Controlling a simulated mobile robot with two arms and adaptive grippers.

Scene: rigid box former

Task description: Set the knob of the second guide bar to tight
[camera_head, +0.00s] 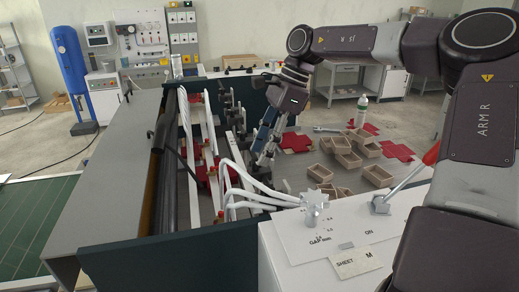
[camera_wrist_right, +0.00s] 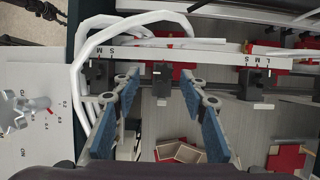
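The box former's guide bar shows in the right wrist view as a white bar (camera_wrist_right: 215,56) with size letters, running across the picture above a dark rail. A small black block (camera_wrist_right: 160,76), seemingly a knob or clamp, sits on the rail between my right fingertips. My right gripper (camera_wrist_right: 160,88) is open with blue fingers on either side of this block; contact cannot be told. More black blocks sit to the left (camera_wrist_right: 97,74) and right (camera_wrist_right: 256,82). In the head view my right gripper (camera_head: 264,154) reaches down over the machine. The knob setting is not readable. My left gripper is not in view.
A white panel (camera_head: 290,236) with a star knob (camera_head: 315,203) and a red-handled lever (camera_head: 381,204) stands at the front right. White tubes (camera_head: 240,184) curve near my gripper. Several small cardboard boxes (camera_head: 377,175) and red blanks (camera_head: 398,151) lie on the grey table.

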